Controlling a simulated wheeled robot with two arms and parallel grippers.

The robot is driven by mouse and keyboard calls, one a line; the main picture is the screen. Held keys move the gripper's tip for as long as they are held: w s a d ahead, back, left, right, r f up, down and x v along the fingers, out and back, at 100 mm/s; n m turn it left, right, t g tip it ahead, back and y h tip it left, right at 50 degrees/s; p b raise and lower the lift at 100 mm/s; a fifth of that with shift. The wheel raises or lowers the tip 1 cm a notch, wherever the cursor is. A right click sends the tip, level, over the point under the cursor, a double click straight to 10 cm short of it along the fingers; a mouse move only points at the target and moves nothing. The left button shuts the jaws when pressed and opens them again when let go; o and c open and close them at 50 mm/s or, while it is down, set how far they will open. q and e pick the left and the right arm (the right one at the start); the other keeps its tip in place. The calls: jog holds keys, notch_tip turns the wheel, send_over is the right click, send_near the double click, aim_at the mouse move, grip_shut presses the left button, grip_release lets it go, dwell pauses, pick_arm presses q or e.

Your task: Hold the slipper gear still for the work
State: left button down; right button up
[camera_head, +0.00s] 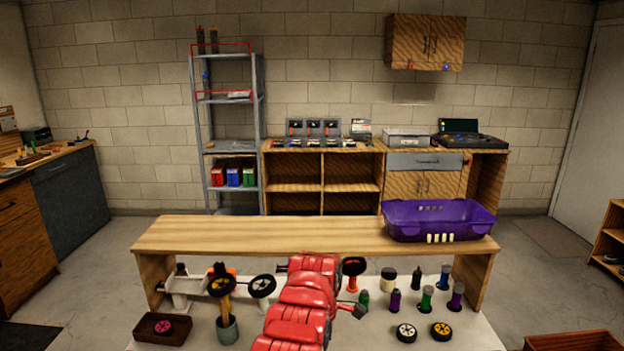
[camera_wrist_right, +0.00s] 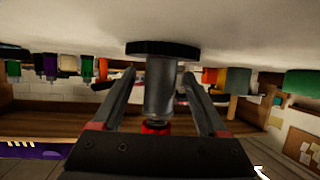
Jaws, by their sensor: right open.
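My right arm (camera_head: 305,300) reaches over the white work surface from the bottom in the head view and hides its own gripper there. In the right wrist view, which looks upside down, my right gripper (camera_wrist_right: 160,80) is open. Its fingers stand on either side of a grey cylinder (camera_wrist_right: 161,88) with a wide black disc (camera_wrist_right: 162,48) at the table end and a red part (camera_wrist_right: 156,127) at the other end. No hold on it shows. I cannot tell which part, if any, is the slipper gear. My left gripper is not in view.
Wheels on stands (camera_head: 262,286) and a cup (camera_head: 228,329) are left of the arm. A black ring on an orange post (camera_head: 353,267), several bottles (camera_head: 427,298) and two loose wheels (camera_head: 406,333) are right. A purple bin (camera_head: 400,228) sits on the raised wooden shelf (camera_head: 260,232).

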jog(key=shift+s+r, duration=0.15)
jog(key=shift+s, duration=0.4)
jog(key=v, duration=1.1)
jog(key=shift+d, duration=0.1)
jog(key=shift+w, duration=0.1)
